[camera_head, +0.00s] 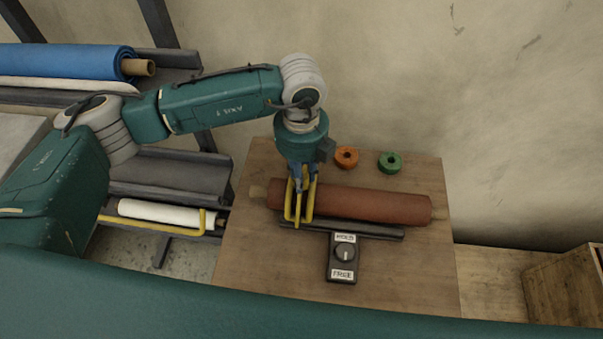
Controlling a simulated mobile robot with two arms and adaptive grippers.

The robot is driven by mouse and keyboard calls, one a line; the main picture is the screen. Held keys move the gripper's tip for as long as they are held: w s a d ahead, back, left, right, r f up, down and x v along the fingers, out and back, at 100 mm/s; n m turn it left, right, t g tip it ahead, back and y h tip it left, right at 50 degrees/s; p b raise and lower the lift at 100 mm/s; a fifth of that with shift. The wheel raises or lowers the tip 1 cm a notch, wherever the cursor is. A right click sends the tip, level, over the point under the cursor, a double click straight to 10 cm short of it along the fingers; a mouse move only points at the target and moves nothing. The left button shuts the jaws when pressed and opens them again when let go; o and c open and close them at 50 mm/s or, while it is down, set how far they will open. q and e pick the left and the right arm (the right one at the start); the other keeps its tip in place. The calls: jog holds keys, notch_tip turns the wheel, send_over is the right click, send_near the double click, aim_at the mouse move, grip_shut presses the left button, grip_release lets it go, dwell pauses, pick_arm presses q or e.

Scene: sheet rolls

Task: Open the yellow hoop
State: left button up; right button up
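The yellow hoop (287,208) shows as thin yellow bars around the left part of a red-brown sheet roll (370,206). The roll lies across the wooden table (260,265) above a dark bar (385,232). My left gripper (299,188) points down at the hoop's upper part from above. Its fingers overlap the yellow bars, so I cannot tell whether they are shut on the hoop. A black box (343,262) in front of the roll has a round knob (344,252) between the labels HOLD and FREE. My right gripper is out of view.
An orange tape ring (346,157) and a green tape ring (390,162) lie behind the roll. At the left, a dark rack (170,172) carries a blue roll (65,62) and white rolls, with another yellow bar (150,224). A wooden crate (565,290) stands at the right.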

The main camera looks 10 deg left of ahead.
pick_arm(q)
jog(key=shift+w, duration=0.15)
grip_shut()
jog(key=shift+w, duration=0.2)
jog(key=w+g+b, duration=0.1)
jog(key=w+r+g+b, duration=0.1)
jog(key=w+g+b, duration=0.1)
jog(key=shift+w+g+b, duration=0.15)
jog(key=shift+g+b, duration=0.15)
jog(key=w+g+b, duration=0.1)
jog(key=b, duration=0.1)
jog(key=shift+w+r+b, duration=0.1)
jog(key=shift+w+b, duration=0.15)
jog(key=shift+b, duration=0.1)
jog(key=shift+w+r+g+b, duration=0.25)
jog(key=shift+g+b, duration=0.2)
jog(key=shift+g, duration=0.05)
